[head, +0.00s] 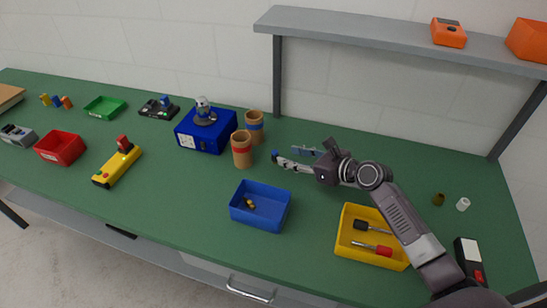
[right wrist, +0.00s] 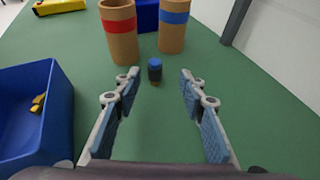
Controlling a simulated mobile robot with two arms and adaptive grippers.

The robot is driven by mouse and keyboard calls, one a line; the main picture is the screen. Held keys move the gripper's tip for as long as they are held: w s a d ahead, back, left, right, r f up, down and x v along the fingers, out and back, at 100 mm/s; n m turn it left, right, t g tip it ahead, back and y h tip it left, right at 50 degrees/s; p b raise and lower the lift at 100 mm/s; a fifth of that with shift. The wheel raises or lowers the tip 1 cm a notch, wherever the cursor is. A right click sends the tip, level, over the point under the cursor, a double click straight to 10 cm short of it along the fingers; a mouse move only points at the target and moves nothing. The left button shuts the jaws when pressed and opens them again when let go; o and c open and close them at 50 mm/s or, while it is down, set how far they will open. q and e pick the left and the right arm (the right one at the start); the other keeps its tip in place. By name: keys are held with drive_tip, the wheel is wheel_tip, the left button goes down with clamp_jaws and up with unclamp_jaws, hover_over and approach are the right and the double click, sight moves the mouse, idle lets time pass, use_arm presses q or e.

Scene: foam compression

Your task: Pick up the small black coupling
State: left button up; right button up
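A small dark, nearly black cylinder with a blue top, which looks like the coupling (right wrist: 155,70), stands upright on the green bench. In the head view it is a tiny dark blue piece (head: 274,155) just past my right gripper's tips. My right gripper (head: 289,157) is low over the bench, fingers pointing left. In the right wrist view the right gripper (right wrist: 159,88) is open and empty, its blue-padded fingers wide apart. The cylinder is between and slightly beyond the fingertips, apart from both. My left gripper is not in view.
Two brown cups, red-banded (head: 241,152) and blue-banded (head: 255,130), stand just beyond the cylinder. A blue bin (head: 240,214) with small brass-coloured pieces is in front. A yellow tray (head: 345,246) with screwdrivers lies under my right arm. A shelf (head: 370,30) spans the back.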

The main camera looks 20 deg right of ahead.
sight(277, 153)
drive_tip(key=x, duration=0.4)
drive_tip(key=p+x, duration=0.1)
drive_tip(key=x, duration=0.1)
drive_tip(key=shift+w+a+r, duration=0.15)
drive_tip(key=shift+w+a, duration=0.05)
drive_tip(key=shift+a, duration=0.35)
drive_tip(key=shift+s, duration=0.1)
drive_tip(key=shift+c, duration=0.6)
clamp_jaws()
